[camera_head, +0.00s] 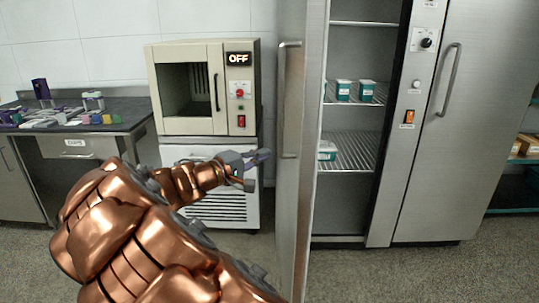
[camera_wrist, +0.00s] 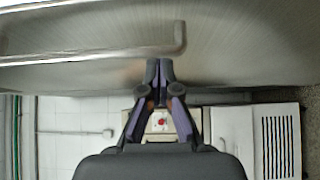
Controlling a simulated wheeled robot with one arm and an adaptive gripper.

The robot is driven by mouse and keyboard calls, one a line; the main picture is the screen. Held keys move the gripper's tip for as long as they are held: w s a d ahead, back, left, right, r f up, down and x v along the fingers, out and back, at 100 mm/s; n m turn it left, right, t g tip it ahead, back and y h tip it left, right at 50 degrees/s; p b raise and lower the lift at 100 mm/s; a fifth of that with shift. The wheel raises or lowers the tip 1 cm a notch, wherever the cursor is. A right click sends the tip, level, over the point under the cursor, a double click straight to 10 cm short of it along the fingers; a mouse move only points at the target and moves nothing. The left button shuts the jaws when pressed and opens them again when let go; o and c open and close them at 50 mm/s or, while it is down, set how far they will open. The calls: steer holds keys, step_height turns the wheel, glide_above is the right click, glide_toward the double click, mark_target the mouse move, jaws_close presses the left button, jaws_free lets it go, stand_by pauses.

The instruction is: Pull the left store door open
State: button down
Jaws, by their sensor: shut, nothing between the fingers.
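The left store door (camera_head: 310,150) stands swung wide open, seen nearly edge-on, with the cabinet's inside showing to its right. Its long vertical handle (camera_head: 290,100) is on the face turned to the left. My gripper (camera_head: 266,156) is on that left side, close to the handle's lower end. In the wrist view, the door (camera_wrist: 240,40) fills the top and its handle (camera_wrist: 180,36) runs across the upper left. My gripper's fingertips (camera_wrist: 159,64) are together and empty, over the door face just below the handle end. Whether they touch the door I cannot tell.
The open cabinet holds wire shelves (camera_head: 350,150) with several small green-and-white boxes (camera_head: 343,90). The right store door (camera_head: 455,120) is shut. An oven-like unit (camera_head: 200,90) marked OFF stands behind my gripper. A cluttered bench (camera_head: 75,135) is at left. Floor (camera_head: 400,275) is clear before the cabinet.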

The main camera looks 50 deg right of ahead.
steer(key=a, duration=1)
steer(key=s+a+f+g+y, duration=0.1)
steer(key=s+a+f+y, duration=0.15)
steer(key=s+f, duration=0.2)
steer(key=s+a+f+m+y, duration=0.1)
steer(key=s+f+y, duration=0.3)
steer(key=s, duration=0.1)
steer(key=s+a+f+g+y, duration=0.1)
steer(key=s+a+f+y, duration=0.15)
steer(key=s+f, duration=0.2)
steer(key=s+a+f+n+t+y, duration=0.1)
steer(key=s+a+f+y, duration=0.25)
steer(key=a, duration=0.55)
steer(key=s+a+f+n+t+y, duration=0.1)
steer(key=s+a+f+y, duration=0.3)
steer(key=a, duration=0.6)
step_height(320, 180, up, 25)
steer(key=s+y+p, duration=0.1)
steer(key=s+p, duration=0.1)
steer(key=p, duration=2.1)
steer(key=shift+d+n+t, duration=0.2)
steer(key=shift+n+t, duration=0.1)
steer(key=shift+t, duration=0.1)
